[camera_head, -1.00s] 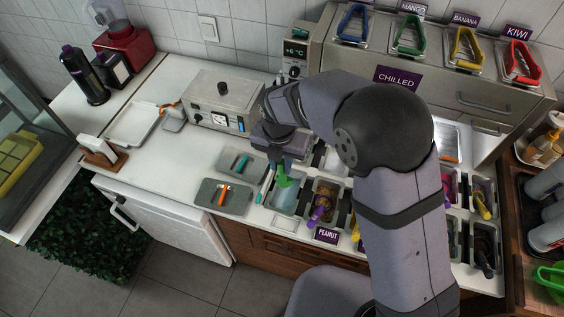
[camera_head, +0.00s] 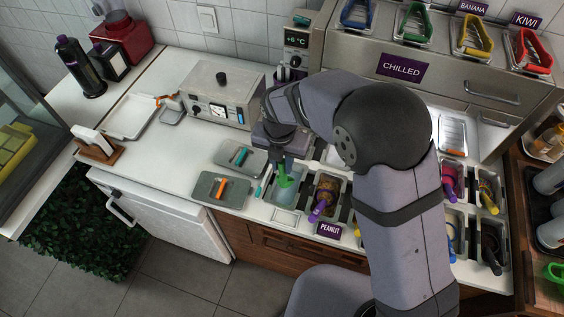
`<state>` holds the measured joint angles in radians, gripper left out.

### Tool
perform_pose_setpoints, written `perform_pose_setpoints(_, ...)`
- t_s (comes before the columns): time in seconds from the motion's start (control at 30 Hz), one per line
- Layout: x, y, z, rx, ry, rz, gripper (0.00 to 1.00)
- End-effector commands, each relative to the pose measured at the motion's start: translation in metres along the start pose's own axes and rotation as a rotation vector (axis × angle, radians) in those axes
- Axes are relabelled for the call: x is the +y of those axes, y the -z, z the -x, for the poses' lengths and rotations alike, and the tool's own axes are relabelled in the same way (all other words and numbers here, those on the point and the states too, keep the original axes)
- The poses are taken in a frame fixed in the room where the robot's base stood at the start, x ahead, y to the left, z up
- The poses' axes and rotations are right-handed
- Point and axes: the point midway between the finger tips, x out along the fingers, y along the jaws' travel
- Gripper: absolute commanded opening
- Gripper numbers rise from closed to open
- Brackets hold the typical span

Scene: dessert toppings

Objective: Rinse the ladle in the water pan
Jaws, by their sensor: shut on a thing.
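My gripper (camera_head: 283,158) is at the middle of the counter, shut on a green-handled ladle (camera_head: 285,178). It points down over the water pan (camera_head: 287,197), a grey pan with pale blue water at the front of the counter. The ladle's handle is above the pan; its lower end reaches down toward the water, and I cannot tell how deep the bowl is. My arm hides part of the counter behind and to the right of the gripper.
A pan with a purple-handled scoop (camera_head: 321,203) stands just right of the water pan, above the PEANUT label (camera_head: 330,230). Two grey trays, one with an orange-handled tool (camera_head: 221,189), one with a teal-handled tool (camera_head: 241,156), lie to the left. A metal appliance (camera_head: 216,96) stands behind.

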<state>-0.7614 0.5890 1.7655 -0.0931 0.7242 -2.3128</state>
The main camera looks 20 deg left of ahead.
Motion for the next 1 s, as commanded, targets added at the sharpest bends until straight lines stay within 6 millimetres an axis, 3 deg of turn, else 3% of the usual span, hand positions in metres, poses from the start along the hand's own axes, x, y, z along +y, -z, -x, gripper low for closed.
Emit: perform_pose_setpoints(1.0, 0.0, 0.007, -0.076, 0.001, 0.0, 0.0, 0.0)
